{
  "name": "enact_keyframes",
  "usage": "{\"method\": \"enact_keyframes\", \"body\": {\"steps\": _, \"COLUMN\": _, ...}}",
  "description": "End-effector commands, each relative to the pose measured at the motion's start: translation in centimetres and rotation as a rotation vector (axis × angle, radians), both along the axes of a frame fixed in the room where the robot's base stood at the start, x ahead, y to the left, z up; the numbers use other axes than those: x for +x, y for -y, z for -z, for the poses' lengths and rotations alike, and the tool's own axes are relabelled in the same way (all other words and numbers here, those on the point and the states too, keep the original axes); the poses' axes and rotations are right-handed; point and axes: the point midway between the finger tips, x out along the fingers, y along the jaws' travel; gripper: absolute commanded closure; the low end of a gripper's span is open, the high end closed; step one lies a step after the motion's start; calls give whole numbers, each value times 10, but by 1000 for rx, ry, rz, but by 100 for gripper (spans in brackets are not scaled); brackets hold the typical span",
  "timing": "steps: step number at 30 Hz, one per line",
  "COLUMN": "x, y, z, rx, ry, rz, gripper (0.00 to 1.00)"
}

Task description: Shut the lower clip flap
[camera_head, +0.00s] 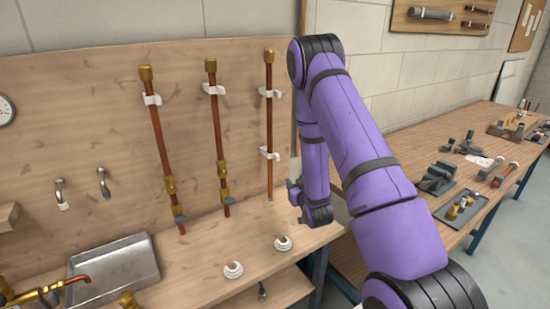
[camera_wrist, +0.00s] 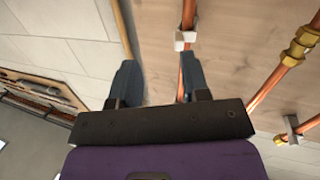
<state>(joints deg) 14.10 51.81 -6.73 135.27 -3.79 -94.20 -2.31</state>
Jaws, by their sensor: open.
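The right-hand copper pipe (camera_head: 269,120) stands on the wooden back panel with two white clips on it. The lower clip (camera_head: 269,155) is around mid-height, and the upper clip (camera_head: 270,92) is near the top. The set of the lower clip's flap is too small to tell. My gripper (camera_head: 293,190) is right of and below the lower clip, apart from it. In the wrist view my gripper (camera_wrist: 160,78) is open and empty, its two dark fingers apart. A white clip (camera_wrist: 185,40) on a copper pipe shows beyond the fingers, nearer the right one.
Two more copper pipes (camera_head: 218,140) (camera_head: 158,135) with brass fittings stand to the left. White coiled rings (camera_head: 233,270) (camera_head: 283,243) and a metal basin (camera_head: 115,270) are on the bench below. A second bench (camera_head: 400,150) with tools is at right.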

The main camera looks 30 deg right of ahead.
Motion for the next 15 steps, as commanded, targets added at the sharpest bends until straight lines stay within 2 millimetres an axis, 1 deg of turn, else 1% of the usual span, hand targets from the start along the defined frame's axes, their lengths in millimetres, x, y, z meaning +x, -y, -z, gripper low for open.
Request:
{"method": "enact_keyframes", "body": {"steps": 1, "x": 3, "y": -4, "z": -14, "rx": 34, "ry": 28, "rz": -3, "gripper": 57}}
{"method": "enact_keyframes", "body": {"steps": 3, "x": 6, "y": -12, "z": -28, "rx": 71, "ry": 53, "rz": -14, "gripper": 57}}
{"method": "enact_keyframes", "body": {"steps": 6, "x": 8, "y": -18, "z": -40, "rx": 100, "ry": 74, "rz": -26, "gripper": 57}}
{"method": "enact_keyframes", "body": {"steps": 11, "x": 16, "y": -20, "z": -44, "rx": 110, "ry": 83, "rz": -32, "gripper": 57}}
{"method": "enact_keyframes", "body": {"steps": 15, "x": 33, "y": -16, "z": -44, "rx": 109, "ry": 84, "rz": -32, "gripper": 57}}
